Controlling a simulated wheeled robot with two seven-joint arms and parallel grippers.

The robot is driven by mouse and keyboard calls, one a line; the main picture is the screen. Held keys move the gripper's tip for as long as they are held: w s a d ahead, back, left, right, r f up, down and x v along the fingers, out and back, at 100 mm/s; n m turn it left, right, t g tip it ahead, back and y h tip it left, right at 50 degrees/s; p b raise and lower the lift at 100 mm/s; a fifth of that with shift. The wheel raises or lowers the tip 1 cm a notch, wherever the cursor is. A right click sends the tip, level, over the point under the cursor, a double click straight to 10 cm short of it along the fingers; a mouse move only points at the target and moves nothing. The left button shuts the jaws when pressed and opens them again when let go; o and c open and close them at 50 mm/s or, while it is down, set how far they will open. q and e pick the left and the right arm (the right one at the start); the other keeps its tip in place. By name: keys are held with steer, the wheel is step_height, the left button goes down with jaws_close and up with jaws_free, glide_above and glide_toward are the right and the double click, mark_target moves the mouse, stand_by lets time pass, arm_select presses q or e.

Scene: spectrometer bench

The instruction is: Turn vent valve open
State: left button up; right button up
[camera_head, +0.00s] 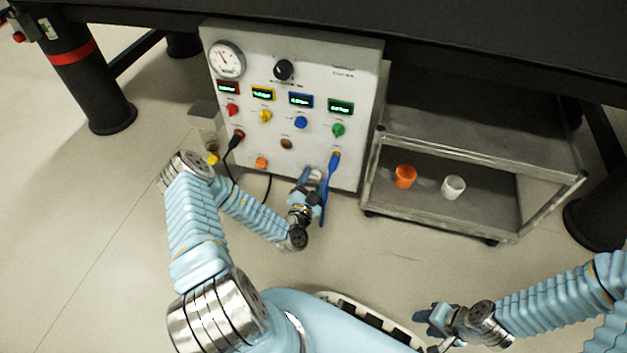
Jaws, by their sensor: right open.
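A white control panel (355,65) stands under the dark bench. It carries a black knob (283,69) at the top and a row of red (232,109), yellow (265,116), blue (300,122) and green (338,130) knobs under lit displays. An orange fitting (261,162) sits lower down. The labels are too small to read, so I cannot tell which is the vent valve. My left gripper (311,178) is at the panel's lower right, just left of a blue cable (329,185); its jaw gap is unclear. My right gripper (425,321) is open, low in front, away from the panel.
A round gauge (226,59) is at the panel's top left. A black cable (230,160) hangs from the panel. A metal cart (478,145) to the right holds an orange cup (405,176) and a white cup (453,187). Open floor lies in front.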

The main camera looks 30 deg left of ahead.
arm_select(q)
steer(key=c, duration=0.9)
steer(key=shift+r+m+p, duration=0.2)
steer(key=shift+m+p, duration=1.6)
steer(key=shift+p, duration=0.1)
steer(key=m+p, duration=0.3)
steer(key=m, duration=0.1)
steer(key=m+p, duration=0.4)
steer(key=m, duration=0.2)
steer(key=shift+d+f+m, duration=0.1)
steer(key=shift+f+m, duration=0.05)
steer(key=shift+m, duration=0.15)
steer(key=shift+f+m+p, duration=0.1)
steer(key=shift+m+p, duration=0.5)
steer(key=shift+m, duration=0.9)
steer(key=o, duration=1.1)
steer(key=shift+c, duration=0.2)
steer(key=shift+s, duration=0.15)
